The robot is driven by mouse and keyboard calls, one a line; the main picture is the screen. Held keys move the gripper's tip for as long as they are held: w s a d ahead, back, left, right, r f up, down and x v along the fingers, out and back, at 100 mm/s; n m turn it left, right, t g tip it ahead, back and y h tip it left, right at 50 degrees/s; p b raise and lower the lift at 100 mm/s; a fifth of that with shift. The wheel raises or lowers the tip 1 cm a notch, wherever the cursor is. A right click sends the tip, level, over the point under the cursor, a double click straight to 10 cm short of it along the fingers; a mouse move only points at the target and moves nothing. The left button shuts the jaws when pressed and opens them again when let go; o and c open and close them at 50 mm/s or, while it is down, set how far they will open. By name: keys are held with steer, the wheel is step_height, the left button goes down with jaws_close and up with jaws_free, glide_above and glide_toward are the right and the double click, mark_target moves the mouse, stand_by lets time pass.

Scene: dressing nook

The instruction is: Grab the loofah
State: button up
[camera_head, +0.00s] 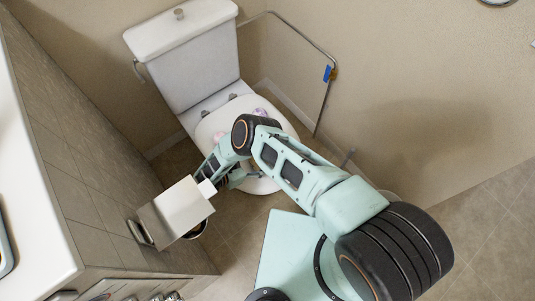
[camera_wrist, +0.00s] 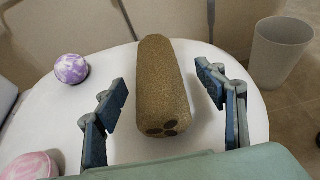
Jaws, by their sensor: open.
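The loofah (camera_wrist: 160,85) is a brown, rough cylinder with dark holes in its near end. In the wrist view it lies lengthwise on the white toilet lid (camera_wrist: 215,150), pointing away from me. My gripper (camera_wrist: 163,84) is open, with one dark blue finger on each side of the loofah. Gaps show between the fingers and the loofah, so it is not gripped. In the head view my arm covers the lid's middle and I cannot make out the loofah there.
A purple-and-white ball (camera_wrist: 71,69) and a pink ball (camera_wrist: 30,166) sit on the lid to the left. A grey bin (camera_wrist: 279,52) stands on the floor at the right. In the head view the toilet tank (camera_head: 190,60) stands behind the lid, and a tiled side wall (camera_head: 75,150) is at the left.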

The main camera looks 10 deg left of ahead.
steer(key=x, duration=0.4)
steer(key=shift+w, duration=0.2)
steer(key=c, duration=1)
steer(key=shift+c, duration=0.2)
steer(key=shift+a+r, duration=0.1)
steer(key=shift+r, duration=0.05)
